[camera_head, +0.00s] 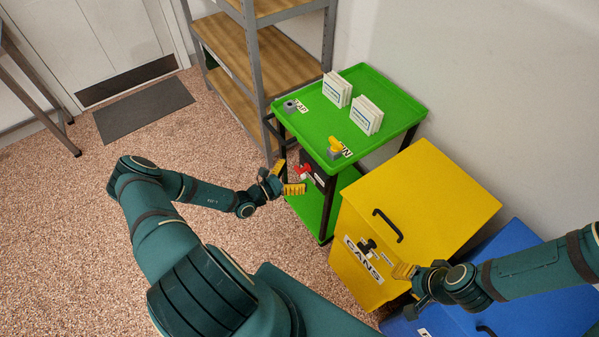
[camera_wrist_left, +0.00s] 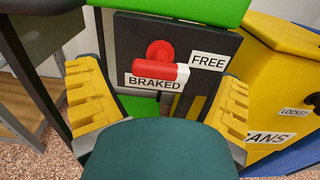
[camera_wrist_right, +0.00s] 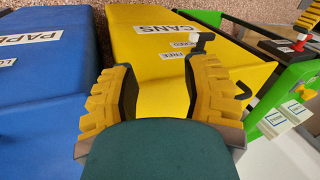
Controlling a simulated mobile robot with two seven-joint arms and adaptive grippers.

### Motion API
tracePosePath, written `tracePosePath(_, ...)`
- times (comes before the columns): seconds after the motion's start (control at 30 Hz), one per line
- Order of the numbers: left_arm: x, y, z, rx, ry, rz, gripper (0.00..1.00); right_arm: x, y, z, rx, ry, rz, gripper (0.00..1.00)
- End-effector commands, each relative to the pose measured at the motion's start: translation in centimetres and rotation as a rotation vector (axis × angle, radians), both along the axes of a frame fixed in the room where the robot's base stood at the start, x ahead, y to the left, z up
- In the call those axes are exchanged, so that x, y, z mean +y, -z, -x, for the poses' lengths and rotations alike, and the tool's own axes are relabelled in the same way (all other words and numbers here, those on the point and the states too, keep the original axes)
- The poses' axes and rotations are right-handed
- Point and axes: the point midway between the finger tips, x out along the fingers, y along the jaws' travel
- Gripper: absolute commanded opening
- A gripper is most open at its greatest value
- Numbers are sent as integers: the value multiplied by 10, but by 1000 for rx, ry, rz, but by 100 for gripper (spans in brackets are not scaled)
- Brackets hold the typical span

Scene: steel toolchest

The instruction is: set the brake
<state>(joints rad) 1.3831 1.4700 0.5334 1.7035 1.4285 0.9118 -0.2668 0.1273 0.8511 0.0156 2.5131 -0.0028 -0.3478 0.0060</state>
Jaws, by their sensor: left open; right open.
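The brake lever (camera_wrist_left: 158,72) is a red handle with a white tip, on a red round hub in front of a dark panel (camera_wrist_left: 128,30) on the green cart. It lies nearly level, its white tip to the right. The "BRAKED" label (camera_wrist_left: 150,83) is just below it and the "FREE" label (camera_wrist_left: 208,62) is right of the tip. My left gripper (camera_head: 287,179) is open in front of the panel, its yellow fingers (camera_wrist_left: 158,80) either side of the lever, with no visible grip on it. My right gripper (camera_head: 408,285) is open and empty by the yellow bin.
The green cart (camera_head: 360,85) carries two white card stacks and two small knobs on top. The yellow "CANS" bin (camera_head: 430,190) stands right of it, with a latch (camera_wrist_right: 200,42). A blue bin (camera_head: 520,260) is beyond.

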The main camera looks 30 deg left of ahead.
Motion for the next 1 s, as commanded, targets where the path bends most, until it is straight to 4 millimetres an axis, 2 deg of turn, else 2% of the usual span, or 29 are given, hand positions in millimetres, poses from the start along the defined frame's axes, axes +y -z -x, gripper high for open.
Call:
tracePosePath(0.2,-8,0,-17,0,1,1,92,0,3,0,-1,0,0,47)
tracePosePath(0.53,-8,0,-19,0,1,0,90,0,3,-1,-2,1,0,47)
tracePosePath(0.67,-8,0,-19,0,1,0,44,0,3,-1,-2,1,0,47)
tracePosePath(0.7,-8,0,-19,0,1,0,30,0,3,-1,-2,1,0,47)
tracePosePath(0.73,-8,0,-19,0,1,0,23,0,3,-1,-2,1,0,47)
tracePosePath(1.0,-8,0,-18,-2,1,-7,23,0,1,-1,-1,0,0,47)
